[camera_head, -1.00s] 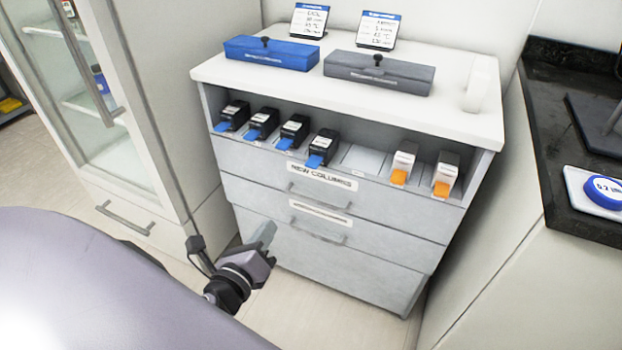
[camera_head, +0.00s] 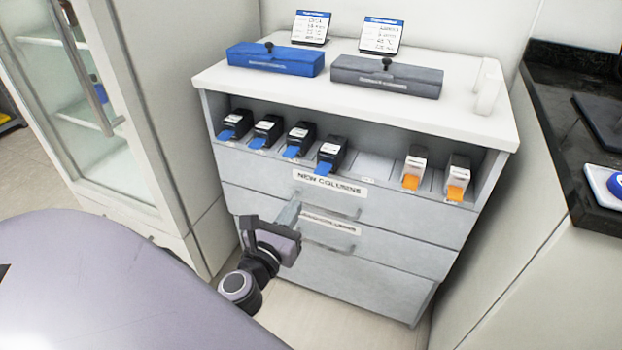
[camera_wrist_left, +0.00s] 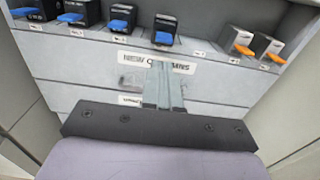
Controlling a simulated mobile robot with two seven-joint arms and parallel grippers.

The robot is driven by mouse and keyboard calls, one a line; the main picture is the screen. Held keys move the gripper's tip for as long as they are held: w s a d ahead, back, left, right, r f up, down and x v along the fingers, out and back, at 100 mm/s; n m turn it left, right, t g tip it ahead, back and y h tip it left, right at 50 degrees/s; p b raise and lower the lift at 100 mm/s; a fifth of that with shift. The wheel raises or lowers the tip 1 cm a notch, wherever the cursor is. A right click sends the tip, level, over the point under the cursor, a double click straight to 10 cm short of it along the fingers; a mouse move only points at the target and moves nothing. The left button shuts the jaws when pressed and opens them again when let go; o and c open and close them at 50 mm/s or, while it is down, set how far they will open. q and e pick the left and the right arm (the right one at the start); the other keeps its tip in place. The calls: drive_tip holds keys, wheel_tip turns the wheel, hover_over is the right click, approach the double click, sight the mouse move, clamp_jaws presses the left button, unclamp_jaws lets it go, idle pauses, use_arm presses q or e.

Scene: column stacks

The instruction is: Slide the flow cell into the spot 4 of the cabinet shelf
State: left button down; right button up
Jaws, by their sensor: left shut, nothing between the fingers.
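The cabinet shelf (camera_head: 373,176) is an open compartment below the white top, with cells in a row. Black cells with blue tabs stand in its left part; the rightmost of these (camera_head: 331,154) is fourth from the left. Right of it is an empty stretch, then two white cells with orange tabs (camera_head: 413,167), (camera_head: 457,178). Which cell is the task's flow cell, I cannot tell. My left gripper (camera_head: 291,208) is shut and empty in front of the drawers, below the shelf. In the left wrist view its fingers (camera_wrist_left: 163,85) point at the label. My right gripper is not in view.
A blue box (camera_head: 275,60) and a grey box (camera_head: 387,77) sit on the cabinet top with cards behind them. Drawer handles (camera_head: 328,237) stick out near my left gripper. A glass-door cabinet (camera_head: 75,90) stands left, a dark counter (camera_head: 560,130) right.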

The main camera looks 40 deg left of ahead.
sight(316, 174)
use_arm(q)
drive_tip(key=x, duration=0.8)
drive_tip(key=shift+p, duration=0.3)
drive_tip(key=shift+x, duration=0.95)
drive_tip(key=shift+a, duration=0.1)
drive_tip(key=shift+x, duration=1.3)
drive_tip(key=shift+f, duration=0.1)
drive_tip(key=shift+s, duration=0.1)
